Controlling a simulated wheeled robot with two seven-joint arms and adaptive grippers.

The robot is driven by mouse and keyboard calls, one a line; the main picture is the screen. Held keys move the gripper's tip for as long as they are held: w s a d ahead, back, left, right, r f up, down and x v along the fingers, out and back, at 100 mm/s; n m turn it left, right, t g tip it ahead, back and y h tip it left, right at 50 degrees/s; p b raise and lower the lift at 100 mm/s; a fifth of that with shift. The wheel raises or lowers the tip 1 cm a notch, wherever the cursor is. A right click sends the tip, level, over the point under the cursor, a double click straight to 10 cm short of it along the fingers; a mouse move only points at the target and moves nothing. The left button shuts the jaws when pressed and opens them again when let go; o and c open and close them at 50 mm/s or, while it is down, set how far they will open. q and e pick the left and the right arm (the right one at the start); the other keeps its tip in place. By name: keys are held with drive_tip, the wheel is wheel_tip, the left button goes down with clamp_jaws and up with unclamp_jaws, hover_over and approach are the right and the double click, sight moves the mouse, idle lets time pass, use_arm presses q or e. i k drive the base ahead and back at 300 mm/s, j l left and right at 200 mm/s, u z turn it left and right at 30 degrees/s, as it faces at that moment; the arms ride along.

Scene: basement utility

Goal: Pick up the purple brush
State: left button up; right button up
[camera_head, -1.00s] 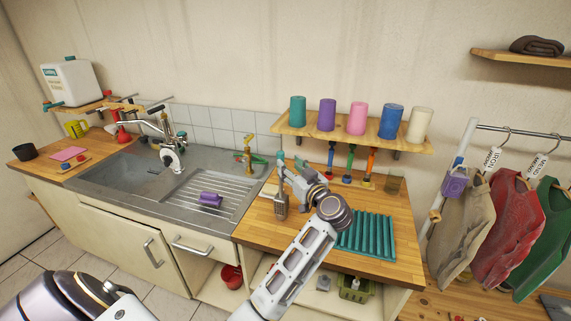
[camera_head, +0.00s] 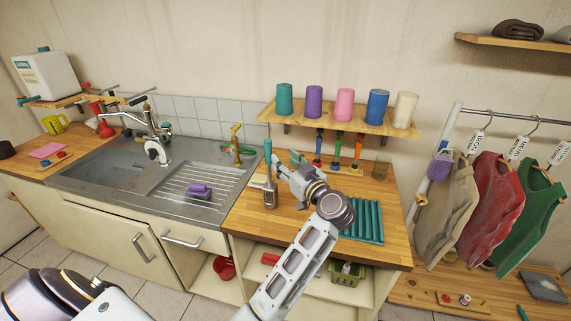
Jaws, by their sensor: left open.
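A small purple object that looks like the brush (camera_head: 199,191) lies on the ribbed drainboard (camera_head: 215,183) of the grey sink counter. Its bristles cannot be made out. My left gripper (camera_head: 283,168) is open over the wooden worktop, to the right of the purple object and well apart from it. Its fingers are small and partly merge with the things behind them. My right gripper does not show.
A metal tool with a teal handle (camera_head: 270,196) stands close beside my left gripper. A green ribbed mat (camera_head: 364,221) lies on the worktop (camera_head: 255,225). A faucet (camera_head: 152,140) rises behind the sink. Several coloured cups stand on a wall shelf (camera_head: 337,118).

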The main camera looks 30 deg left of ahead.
sight(196, 190)
drive_tip(key=u, duration=1.7)
